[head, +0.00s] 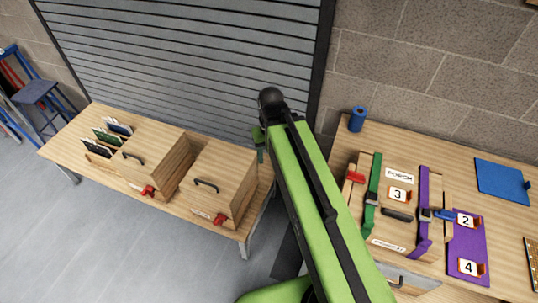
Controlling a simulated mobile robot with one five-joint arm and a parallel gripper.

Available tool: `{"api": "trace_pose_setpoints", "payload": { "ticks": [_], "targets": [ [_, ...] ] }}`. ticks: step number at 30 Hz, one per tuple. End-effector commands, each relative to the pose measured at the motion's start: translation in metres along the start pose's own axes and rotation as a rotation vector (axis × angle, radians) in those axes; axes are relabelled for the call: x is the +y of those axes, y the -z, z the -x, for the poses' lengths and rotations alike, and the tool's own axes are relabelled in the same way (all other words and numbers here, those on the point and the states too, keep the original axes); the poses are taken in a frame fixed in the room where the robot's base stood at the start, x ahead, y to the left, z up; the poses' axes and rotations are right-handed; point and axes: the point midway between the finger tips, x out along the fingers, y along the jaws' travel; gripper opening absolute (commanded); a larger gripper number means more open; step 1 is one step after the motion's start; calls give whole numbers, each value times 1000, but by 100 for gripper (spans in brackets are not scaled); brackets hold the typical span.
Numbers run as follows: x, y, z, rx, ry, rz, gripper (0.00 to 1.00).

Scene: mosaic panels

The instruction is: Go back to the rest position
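My green and black arm reaches up from the bottom edge of the head view, right of centre, to a black rounded joint near the middle. A small green part of it shows just below and left of that joint. My gripper does not show, so I cannot see its fingers or anything in them. The arm stands in front of the gap between a left workbench (224,228) and a right workbench (432,152), and hides part of both.
The left bench bears two wooden boxes (228,165) with black handles and red latches, and upright cards (108,135). The right bench bears a strapped wooden case (399,175), a purple mat (465,245), a blue mat (498,178) and a blue roll (357,119). Grey floor (60,235) is clear at left.

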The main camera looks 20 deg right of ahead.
Motion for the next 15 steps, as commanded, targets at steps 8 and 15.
{"api": "trace_pose_setpoints", "payload": {
  "ticks": [8,15],
  "targets": [
    [-7,0,0,0,0,-15,52],
    [-7,0,-28,0,0,-14,52]
  ]
}}
